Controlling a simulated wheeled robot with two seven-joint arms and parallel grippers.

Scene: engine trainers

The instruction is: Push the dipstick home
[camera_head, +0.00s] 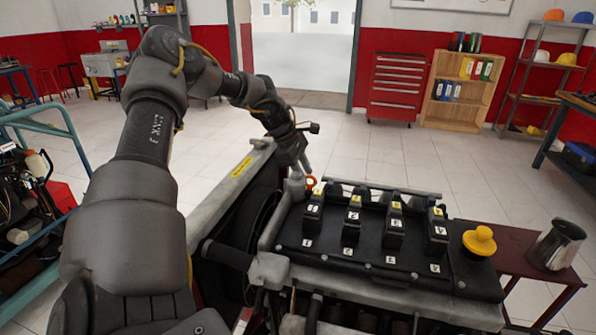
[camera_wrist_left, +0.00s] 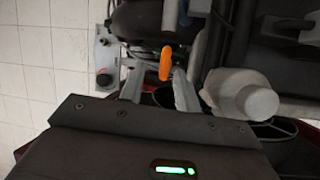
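The dipstick shows as an orange ring handle (camera_head: 311,182) at the back left corner of the engine's black cover (camera_head: 375,255). In the left wrist view the orange dipstick handle (camera_wrist_left: 166,63) appears edge-on, just past the fingertips and between their lines. My left gripper (camera_head: 303,168) reaches down beside the handle from above. In the wrist view the left gripper (camera_wrist_left: 158,78) has its two fingers apart, with nothing clamped between them. The dipstick's shaft and its tube are hidden. My right gripper is in neither view.
Several numbered black coils (camera_head: 353,220) stand on the cover, close right of the handle. A yellow oil cap (camera_head: 479,241) sits at its right end. A metal jug (camera_head: 556,244) stands on a dark red side table (camera_head: 510,262). Floor behind the engine is clear.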

